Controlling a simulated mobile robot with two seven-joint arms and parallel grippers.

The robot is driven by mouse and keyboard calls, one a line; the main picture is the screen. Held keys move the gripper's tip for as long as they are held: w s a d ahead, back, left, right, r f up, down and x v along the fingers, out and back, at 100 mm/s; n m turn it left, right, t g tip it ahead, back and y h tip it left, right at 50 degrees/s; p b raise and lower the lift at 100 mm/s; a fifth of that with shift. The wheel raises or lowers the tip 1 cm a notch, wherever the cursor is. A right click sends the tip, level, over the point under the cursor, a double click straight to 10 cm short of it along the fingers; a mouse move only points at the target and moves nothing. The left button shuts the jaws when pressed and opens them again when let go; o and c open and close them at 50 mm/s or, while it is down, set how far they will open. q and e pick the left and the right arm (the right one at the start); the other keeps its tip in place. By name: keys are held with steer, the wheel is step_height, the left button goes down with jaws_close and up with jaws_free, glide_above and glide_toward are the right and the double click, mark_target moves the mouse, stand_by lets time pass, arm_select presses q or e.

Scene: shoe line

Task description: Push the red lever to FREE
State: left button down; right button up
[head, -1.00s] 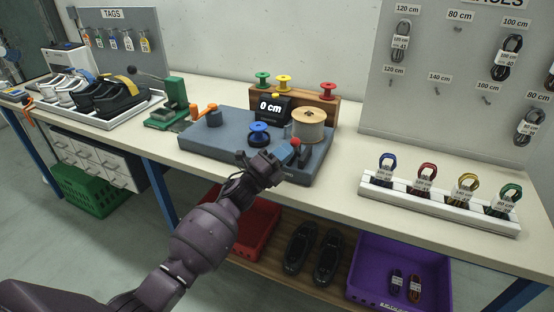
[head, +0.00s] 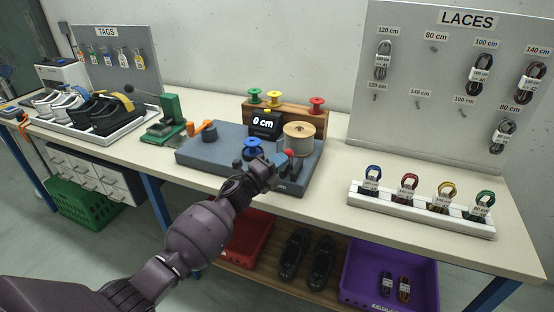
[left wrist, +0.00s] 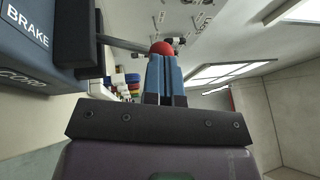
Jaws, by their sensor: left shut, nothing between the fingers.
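The red lever shows as a red ball knob (head: 289,153) at the front right of the grey-blue winding machine (head: 215,160). In the left wrist view the red knob (left wrist: 162,47) sits just beyond the fingertips, and its dark rod (left wrist: 124,43) runs left to a dark block. My left gripper (head: 281,159) is shut and empty, with its blue fingertips close beside the knob. In the left wrist view the shut fingers (left wrist: 163,75) overlap the knob's lower edge; I cannot tell whether they touch. The FREE label is not readable. My right gripper is out of view.
A white lace rack (head: 420,208) stands at the right. A green press (head: 170,118) stands left. The table between machine and rack is clear.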

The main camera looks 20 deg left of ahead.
arm_select(q)
steer(key=w+r+n+g+y+p, duration=0.1)
steer(key=g+p, duration=0.1)
steer(key=p, duration=0.1)
steer(key=shift+w+r+p, duration=0.3)
steer(key=shift+w, duration=0.25)
steer(key=shift+w+p, duration=0.3)
steer(key=shift+p, duration=0.1)
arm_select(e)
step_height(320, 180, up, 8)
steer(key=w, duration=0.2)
arm_select(q)
steer(key=shift+w+d+r, duration=0.1)
steer(key=shift+w+r, duration=0.1)
steer(key=shift+w, duration=0.4)
steer(key=shift+w+b, duration=1.25)
steer(key=shift+w, duration=0.7)
steer(key=shift+r, duration=0.1)
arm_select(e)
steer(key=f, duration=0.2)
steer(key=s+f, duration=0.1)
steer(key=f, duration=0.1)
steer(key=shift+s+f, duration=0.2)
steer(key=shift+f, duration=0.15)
arm_select(q)
steer(key=shift+b, duration=0.3)
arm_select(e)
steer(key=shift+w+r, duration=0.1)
